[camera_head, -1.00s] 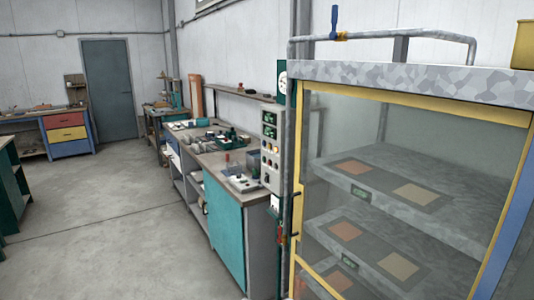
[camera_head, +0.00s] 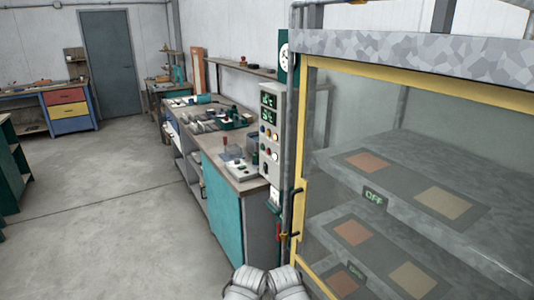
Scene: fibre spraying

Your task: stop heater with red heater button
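A grey control panel (camera_head: 271,160) stands upright between the workbench and the glazed cabinet. The buttons are too small to tell which one is the heater's. The cabinet (camera_head: 400,120) has a yellow frame and glass front, with square orange and tan pads on its shelves. A shelf label (camera_head: 374,197) appears to read OFF. Two pale rounded parts of my arms show at the bottom edge.
A workbench (camera_head: 222,215) with a teal front and several tools on top runs back along the wall, left of the panel. A blue bench (camera_head: 68,122) with drawers stands at the far left. The grey floor (camera_head: 115,215) left of the workbench is clear.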

